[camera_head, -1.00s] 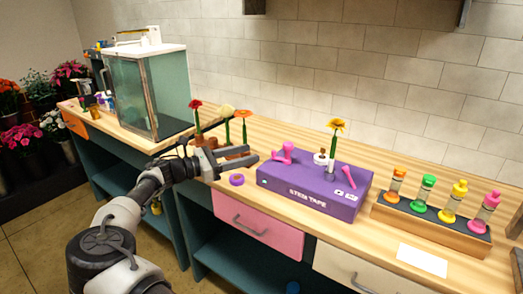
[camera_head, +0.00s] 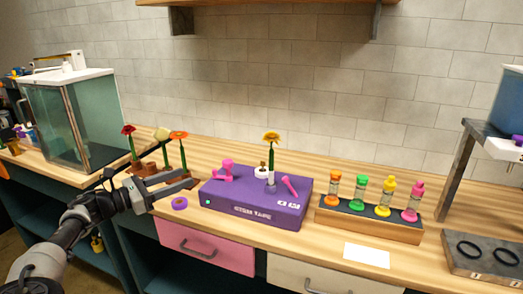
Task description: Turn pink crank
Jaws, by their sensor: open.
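The purple stem tape box (camera_head: 250,207) sits on the wooden counter and carries two pink parts. A pink crank-like part (camera_head: 227,171) with a knob stands at its left end. A slim pink lever (camera_head: 289,185) tilts at its right; I cannot tell for certain which one is the crank. A flower with a yellow-orange head (camera_head: 271,138) stands upright at the box's middle, beside a small white-and-brown part (camera_head: 262,170). My gripper (camera_head: 188,179) is open and empty, left of the box, with its fingers pointing right towards the pink crank-like part and apart from it.
A purple tape ring (camera_head: 180,203) lies below my gripper. Several potted flowers (camera_head: 181,136) stand behind it. Right of the box are a rack (camera_head: 368,225) of colourful bottles, a white card (camera_head: 367,255) and a grey tray (camera_head: 483,258). A glass case (camera_head: 75,120) stands at left.

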